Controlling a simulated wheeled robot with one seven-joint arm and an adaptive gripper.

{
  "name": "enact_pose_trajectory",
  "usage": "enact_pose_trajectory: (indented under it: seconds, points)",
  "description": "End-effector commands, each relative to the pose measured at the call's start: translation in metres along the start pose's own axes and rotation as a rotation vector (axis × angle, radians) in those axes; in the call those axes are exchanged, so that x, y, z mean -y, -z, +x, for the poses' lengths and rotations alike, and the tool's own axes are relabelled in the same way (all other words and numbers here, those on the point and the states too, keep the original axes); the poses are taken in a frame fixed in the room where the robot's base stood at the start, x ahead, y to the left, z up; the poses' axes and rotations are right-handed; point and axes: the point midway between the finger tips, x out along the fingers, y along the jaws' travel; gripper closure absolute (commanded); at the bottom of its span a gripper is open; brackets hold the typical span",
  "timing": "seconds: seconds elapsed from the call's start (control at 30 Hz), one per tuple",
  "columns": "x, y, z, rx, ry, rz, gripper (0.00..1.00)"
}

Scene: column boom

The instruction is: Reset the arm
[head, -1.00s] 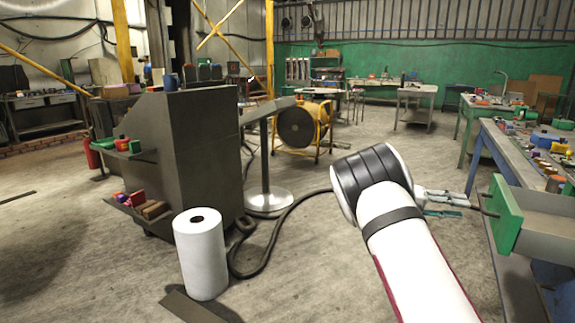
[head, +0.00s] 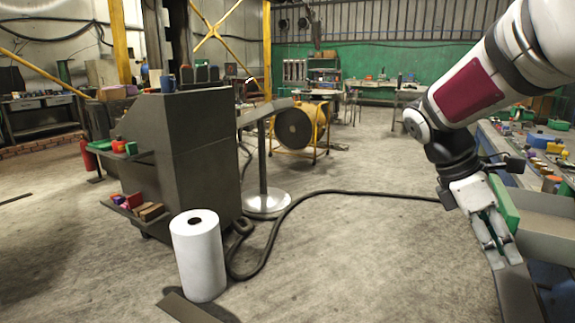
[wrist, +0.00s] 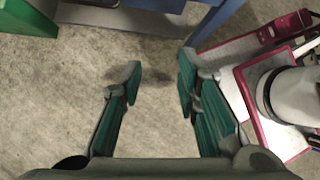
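My arm reaches in from the upper right of the head view and bends down at the wrist. My gripper (head: 497,243) hangs at the right, beside the open green-fronted drawer (head: 508,205) of the workbench. In the wrist view my gripper (wrist: 158,85) points down over bare concrete floor. Its two green-padded fingers stand apart with nothing between them, so it is open and empty. My own red and white base shows at the right of the wrist view.
A workbench (head: 534,160) with many small items runs along the right. A dark grey cabinet (head: 180,150) and a white paper roll (head: 199,255) stand at the left. A round-based stand (head: 266,203) and a black cable (head: 300,203) lie beyond.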

Motion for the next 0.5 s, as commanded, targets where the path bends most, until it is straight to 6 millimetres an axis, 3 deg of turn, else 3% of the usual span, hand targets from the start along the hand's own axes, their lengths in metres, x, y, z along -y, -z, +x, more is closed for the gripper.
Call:
enact_pose_trajectory:
  seconds: [0.5]
  points:
    - [0.15,0.029,-0.012,-0.383,0.054,0.637,0.7]
